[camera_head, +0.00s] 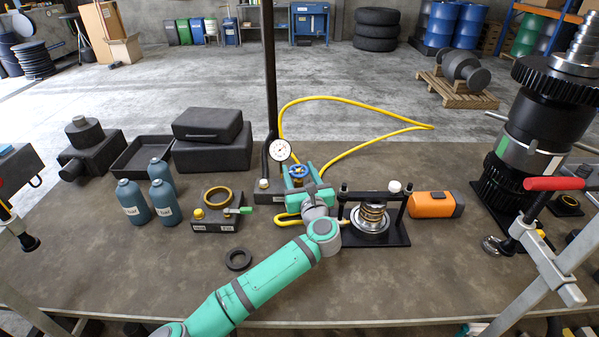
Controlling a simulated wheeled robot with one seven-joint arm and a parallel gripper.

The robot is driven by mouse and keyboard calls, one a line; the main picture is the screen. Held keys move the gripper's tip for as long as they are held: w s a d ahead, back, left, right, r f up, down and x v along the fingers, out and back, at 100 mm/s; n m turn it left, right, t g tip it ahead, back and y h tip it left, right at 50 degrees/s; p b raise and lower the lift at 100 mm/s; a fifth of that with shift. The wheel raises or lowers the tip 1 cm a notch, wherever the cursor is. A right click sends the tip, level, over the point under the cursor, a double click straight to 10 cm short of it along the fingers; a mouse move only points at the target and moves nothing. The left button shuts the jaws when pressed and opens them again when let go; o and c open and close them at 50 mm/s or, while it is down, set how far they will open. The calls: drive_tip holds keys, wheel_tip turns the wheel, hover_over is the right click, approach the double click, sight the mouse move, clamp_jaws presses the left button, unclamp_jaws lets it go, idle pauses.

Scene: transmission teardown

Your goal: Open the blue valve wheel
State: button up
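The blue valve wheel (298,170) is at the middle of the workbench, beside the foot of a tall black post. It has a yellowish centre. My gripper (299,174) is at the wheel, with teal finger parts showing to the left and right of it. The gripper and wrist hide the near side of the wheel and most of the valve body. From this view I cannot tell whether the fingers touch the rim or stand apart from it.
A round gauge (280,150) is just left of the wheel. A yellow hose (350,99) loops behind. A black press fixture (378,239) with a coil spring stands close right, and a block with a brass ring (216,219) left. The front bench area (400,285) is clear.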

drive_tip(key=o, duration=0.3)
drive_tip(key=shift+s+d, duration=0.1)
drive_tip(key=v, duration=1)
drive_tip(key=shift+s, duration=0.3)
